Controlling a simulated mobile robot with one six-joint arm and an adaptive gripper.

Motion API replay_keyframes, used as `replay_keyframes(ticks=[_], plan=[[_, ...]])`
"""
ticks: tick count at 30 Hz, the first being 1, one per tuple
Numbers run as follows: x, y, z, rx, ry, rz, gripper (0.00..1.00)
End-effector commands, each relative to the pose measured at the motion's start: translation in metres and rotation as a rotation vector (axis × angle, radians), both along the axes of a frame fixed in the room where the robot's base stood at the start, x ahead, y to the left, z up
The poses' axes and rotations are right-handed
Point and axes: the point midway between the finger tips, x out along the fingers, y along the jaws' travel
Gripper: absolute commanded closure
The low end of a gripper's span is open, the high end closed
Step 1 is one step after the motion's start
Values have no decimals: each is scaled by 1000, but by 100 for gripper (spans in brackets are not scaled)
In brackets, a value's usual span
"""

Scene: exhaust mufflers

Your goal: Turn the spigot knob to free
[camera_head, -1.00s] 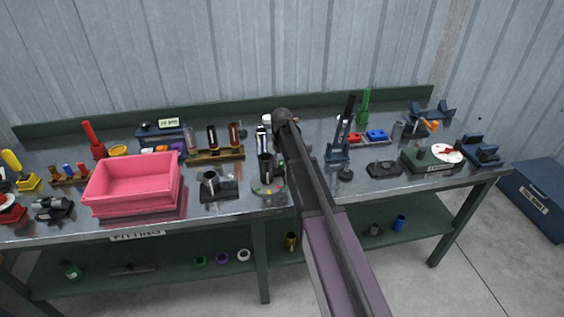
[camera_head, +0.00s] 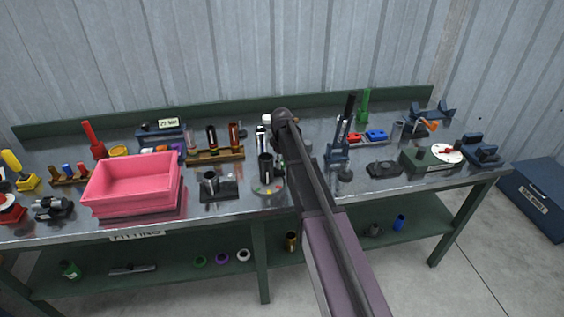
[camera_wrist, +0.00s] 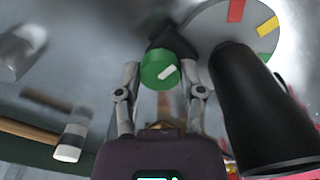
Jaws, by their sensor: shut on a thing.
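The green spigot knob (camera_wrist: 160,70), with a white pointer mark, is between my gripper's (camera_wrist: 160,76) two fingers in the wrist view. The gripper is shut on it. The knob joins a dark body behind it. Beside it is a pale round dial (camera_wrist: 232,22) with red, yellow and green marks. The dial (camera_head: 268,187) also shows on the bench in the head view, beside my arm. The knob and the fingertips cannot be made out in the head view, where my arm blocks part of this area.
A black cylinder (camera_wrist: 262,110) stands close on the right of my gripper in the wrist view. The head view shows a pink bin (camera_head: 133,180) on the bench's left and a wooden tube rack (camera_head: 215,154). Right of my arm stands a dark blue lever fixture (camera_head: 338,150).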

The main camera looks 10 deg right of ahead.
Motion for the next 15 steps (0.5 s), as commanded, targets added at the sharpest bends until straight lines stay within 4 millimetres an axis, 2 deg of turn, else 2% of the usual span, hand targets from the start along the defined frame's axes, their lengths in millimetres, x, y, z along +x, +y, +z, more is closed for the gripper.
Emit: replay_keyframes(ticks=[5, 6, 8, 9, 15], plan=[[-1, 0, 0, 0, 3, 1, 97], [-1, 0, 0, 0, 3, 1, 37], [-1, 0, 0, 1, 2, 1, 20], [-1, 0, 0, 1, 2, 0, 15], [0, 0, 0, 1, 1, 0, 15]])
